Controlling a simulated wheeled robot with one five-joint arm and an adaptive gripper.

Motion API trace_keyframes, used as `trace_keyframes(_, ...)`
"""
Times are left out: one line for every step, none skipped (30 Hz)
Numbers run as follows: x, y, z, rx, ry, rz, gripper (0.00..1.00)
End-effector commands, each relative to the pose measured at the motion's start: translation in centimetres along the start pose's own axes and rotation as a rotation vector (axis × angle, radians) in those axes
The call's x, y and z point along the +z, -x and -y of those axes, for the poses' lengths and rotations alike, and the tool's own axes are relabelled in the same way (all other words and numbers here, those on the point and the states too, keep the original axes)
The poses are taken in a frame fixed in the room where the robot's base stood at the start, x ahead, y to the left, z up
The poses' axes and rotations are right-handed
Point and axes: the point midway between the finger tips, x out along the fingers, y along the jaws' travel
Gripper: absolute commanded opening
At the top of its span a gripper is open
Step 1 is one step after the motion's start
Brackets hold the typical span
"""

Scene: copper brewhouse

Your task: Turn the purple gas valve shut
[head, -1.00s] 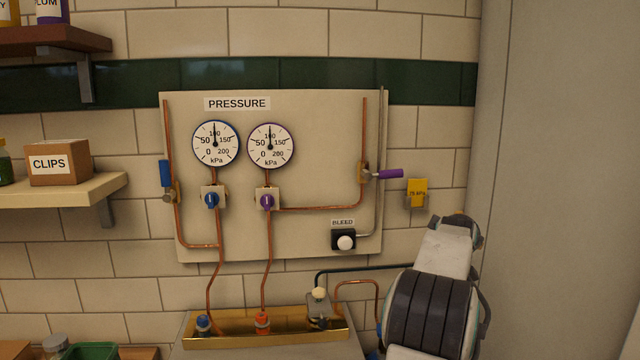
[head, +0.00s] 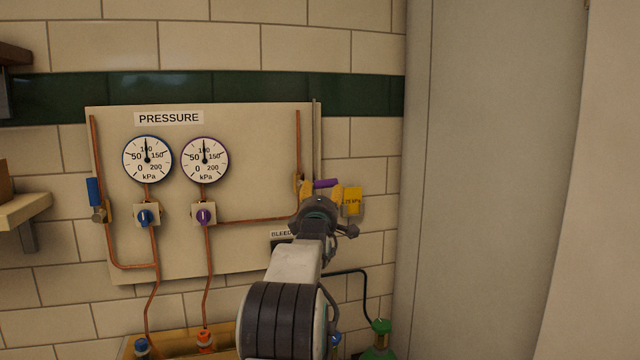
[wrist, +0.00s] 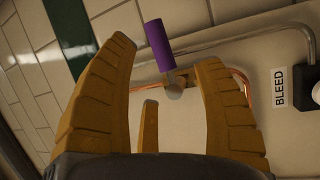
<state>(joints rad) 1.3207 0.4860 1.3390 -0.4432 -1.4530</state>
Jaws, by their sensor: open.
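The lever valve with a purple handle (head: 325,183) is at the right of the pressure board, its handle sticking out to the right, across the upright copper pipe. In the wrist view the purple handle (wrist: 159,46) and its metal pivot (wrist: 173,86) show between my yellow fingers. My gripper (wrist: 165,58) is open and empty, in front of the lever; I cannot tell whether it touches. In the head view my gripper (head: 321,194) partly covers the valve body. A smaller purple knob (head: 205,215) sits below the purple-rimmed gauge (head: 204,160).
A blue lever (head: 93,191) hangs beside the left pipe, and a blue knob (head: 145,217) sits below the blue-rimmed gauge (head: 147,159). Both needles point near 100. A yellow tag (head: 353,201) is on the wall right of the lever. The BLEED label (wrist: 280,87) is close by.

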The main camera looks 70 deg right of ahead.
Motion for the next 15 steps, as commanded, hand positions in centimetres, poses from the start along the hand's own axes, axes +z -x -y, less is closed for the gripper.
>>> trace_keyframes(0.0,0.0,-0.2,0.01,0.025,-0.001,0.61)
trace_keyframes(-0.1,0.0,-0.3,0.013,0.042,-0.001,0.61)
trace_keyframes(-0.1,0.0,-0.4,0.015,0.058,-0.002,0.61)
trace_keyframes(-0.1,-0.1,-0.4,0.014,0.07,-0.001,0.61)
trace_keyframes(-0.1,-0.2,-0.4,0.014,0.078,-0.001,0.61)
trace_keyframes(-0.1,-0.3,-0.4,0.014,0.086,-0.001,0.61)
trace_keyframes(-0.1,-0.5,-0.5,0.014,0.091,-0.001,0.61)
trace_keyframes(-0.1,-0.7,-0.5,0.013,0.094,-0.001,0.61)
trace_keyframes(-0.1,-1.0,-0.6,0.013,0.096,-0.001,0.61)
trace_keyframes(-0.1,-1.2,-0.6,0.013,0.096,-0.001,0.61)
trace_keyframes(-0.1,-1.5,-0.6,0.013,0.096,-0.001,0.61)
trace_keyframes(-0.1,-2.0,-0.7,0.012,0.095,-0.001,0.61)
trace_keyframes(-0.1,-2.3,-0.7,0.013,0.095,-0.001,0.61)
trace_keyframes(-0.1,-2.7,-0.7,0.012,0.094,-0.001,0.61)
trace_keyframes(-0.1,-3.0,-0.6,0.013,0.094,-0.001,0.61)
